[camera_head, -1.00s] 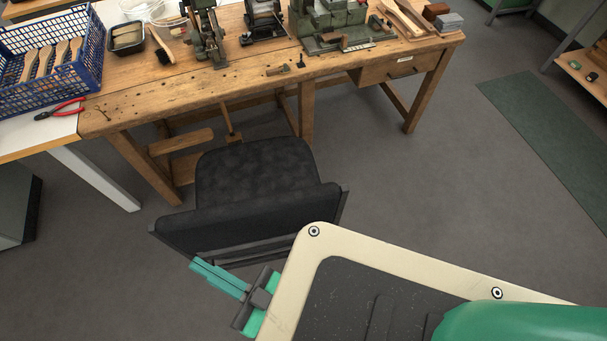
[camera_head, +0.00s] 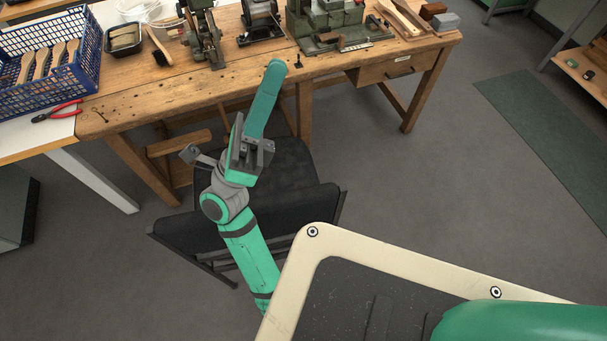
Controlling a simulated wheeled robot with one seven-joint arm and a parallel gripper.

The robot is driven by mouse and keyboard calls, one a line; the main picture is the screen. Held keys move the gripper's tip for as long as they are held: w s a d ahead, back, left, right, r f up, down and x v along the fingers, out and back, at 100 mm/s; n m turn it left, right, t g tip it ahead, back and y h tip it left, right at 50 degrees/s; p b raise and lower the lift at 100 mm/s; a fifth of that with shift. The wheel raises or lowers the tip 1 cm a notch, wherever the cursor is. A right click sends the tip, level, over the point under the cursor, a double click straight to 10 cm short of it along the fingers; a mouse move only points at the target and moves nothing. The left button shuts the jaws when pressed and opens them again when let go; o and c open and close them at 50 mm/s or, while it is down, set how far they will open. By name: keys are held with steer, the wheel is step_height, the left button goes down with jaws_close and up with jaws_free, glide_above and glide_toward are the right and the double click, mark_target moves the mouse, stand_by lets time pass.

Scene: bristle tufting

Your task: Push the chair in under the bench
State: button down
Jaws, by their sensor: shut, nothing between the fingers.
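The black chair (camera_head: 300,165) stands in front of the wooden bench (camera_head: 190,95), its backrest (camera_head: 300,212) towards me and its seat facing the bench. The bench top hides none of the seat that I can see. My arm crosses over the backrest and hides the middle of the chair. My gripper (camera_head: 276,66) is above the seat and points away from me, with its long green fingers together and empty. Its tip overlaps the bench's front edge in the picture; I cannot tell whether it touches the bench or the chair.
Bench legs (camera_head: 305,112) and low wooden rails (camera_head: 180,142) stand behind the chair. A blue crate (camera_head: 88,75), red pliers (camera_head: 58,111) and machines (camera_head: 335,20) are on the tops. A drawer (camera_head: 400,70) hangs at the right. The floor right of the chair is clear.

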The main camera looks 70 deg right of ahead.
steer(key=s+d+f+m+y, duration=0.85)
steer(key=s+m+y, duration=0.4)
steer(key=y, duration=0.35)
steer(key=m+t+y, duration=0.4)
steer(key=t+y, duration=0.1)
steer(key=t, duration=0.4)
glide_above(306, 186)
steer(key=d, duration=0.5)
step_height(306, 186, down, 15)
steer(key=w+a+f+m+t+y, duration=0.1)
steer(key=w+a+f+t+y, duration=0.15)
steer(key=w, duration=0.35)
steer(key=w+a+f+t+y, duration=0.1)
steer(key=w+a+f+t, duration=0.15)
steer(key=w, duration=0.35)
steer(key=s, duration=1.1)
steer(key=shift+s, duration=0.3)
steer(key=shift+f, duration=0.4)
